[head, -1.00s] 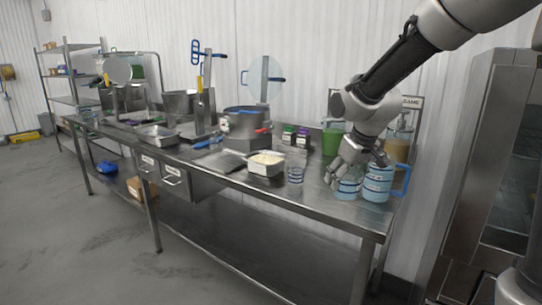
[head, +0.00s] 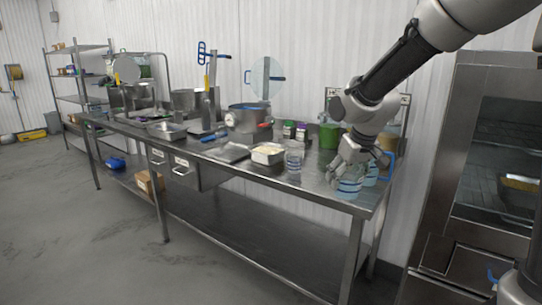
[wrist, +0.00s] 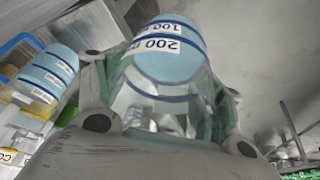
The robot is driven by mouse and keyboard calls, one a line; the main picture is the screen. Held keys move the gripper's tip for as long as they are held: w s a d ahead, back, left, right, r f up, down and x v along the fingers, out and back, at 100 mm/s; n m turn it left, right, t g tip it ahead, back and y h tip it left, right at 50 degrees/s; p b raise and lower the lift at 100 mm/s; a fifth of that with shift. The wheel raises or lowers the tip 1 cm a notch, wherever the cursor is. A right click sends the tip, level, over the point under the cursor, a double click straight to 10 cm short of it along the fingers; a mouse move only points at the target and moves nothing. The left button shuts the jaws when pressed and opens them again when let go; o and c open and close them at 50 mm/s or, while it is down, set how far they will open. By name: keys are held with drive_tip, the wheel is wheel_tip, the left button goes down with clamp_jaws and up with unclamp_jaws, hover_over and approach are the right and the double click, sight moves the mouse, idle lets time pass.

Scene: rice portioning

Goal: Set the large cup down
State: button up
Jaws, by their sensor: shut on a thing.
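My gripper (head: 352,178) is shut on the large cup (head: 349,188), a clear cup with blue bands and light blue contents, near the right end of the steel table (head: 318,196). In the wrist view the cup (wrist: 170,55) sits between the fingers, with labels reading 200 and 100. My fingers hide part of it in the head view. I cannot tell whether its base touches the table.
A clear empty cup (head: 294,160) stands left of my gripper, beside a pan of rice (head: 268,154). A green container (head: 329,136) is behind. The table front between the clear cup and my gripper is bare. A steel cabinet (head: 440,200) stands at the right.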

drive_tip(key=shift+w+d+r+m, duration=0.1)
drive_tip(key=shift+w+r+m, duration=0.05)
drive_tip(key=shift+w+m, duration=0.35)
drive_tip(key=shift+w+d+m+h, duration=0.2)
drive_tip(key=shift+w+m+h, duration=0.1)
drive_tip(key=shift+w, duration=0.05)
drive_tip(key=d+f, duration=0.1)
drive_tip(key=w+d+f+m, duration=0.1)
drive_tip(key=f+m, duration=0.1)
drive_tip(key=f, duration=0.1)
drive_tip(key=shift+w+d+h, duration=0.4)
drive_tip(key=shift+m, duration=0.3)
drive_tip(key=d+f, duration=0.1)
drive_tip(key=f, duration=0.1)
drive_tip(key=d+f, duration=0.1)
drive_tip(key=f, duration=0.1)
drive_tip(key=s+d+f, duration=0.1)
drive_tip(key=d+f, duration=0.1)
drive_tip(key=shift+f, duration=0.4)
